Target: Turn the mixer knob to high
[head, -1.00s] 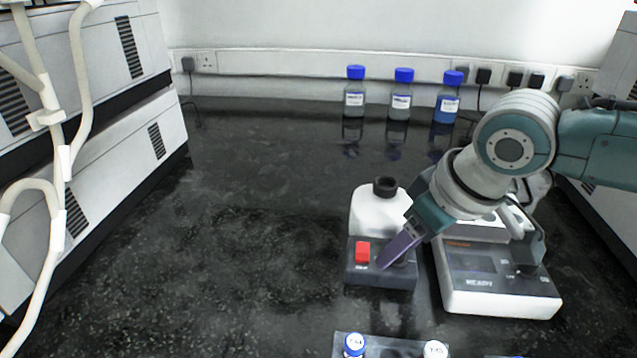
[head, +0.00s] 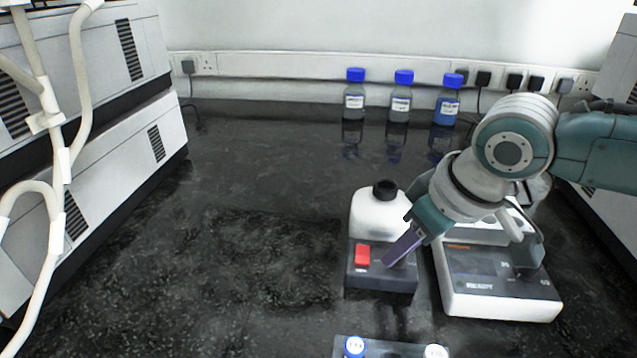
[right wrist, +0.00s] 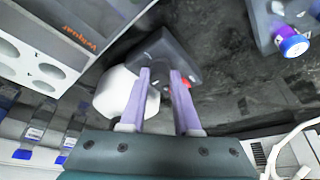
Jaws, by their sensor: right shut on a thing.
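The mixer (head: 376,215) has a white body with a black cup on top and a dark front panel (head: 362,281) with a red rocker switch (head: 362,255). My right gripper (head: 391,261) points down at the panel, right of the red switch. It is shut on the mixer knob, which its fingers hide in the head view. In the right wrist view, the two purple fingers (right wrist: 161,75) reach the dark panel (right wrist: 165,48), beside the white body (right wrist: 117,97) and the red switch (right wrist: 187,82). The knob's setting cannot be read. My left gripper is not in view.
A white device with a dark panel (head: 497,303) stands close right of the mixer. A vial rack (head: 393,347) is in front. Several blue-capped bottles, including one (head: 400,105), stand along the wall. The bench left of the mixer is clear.

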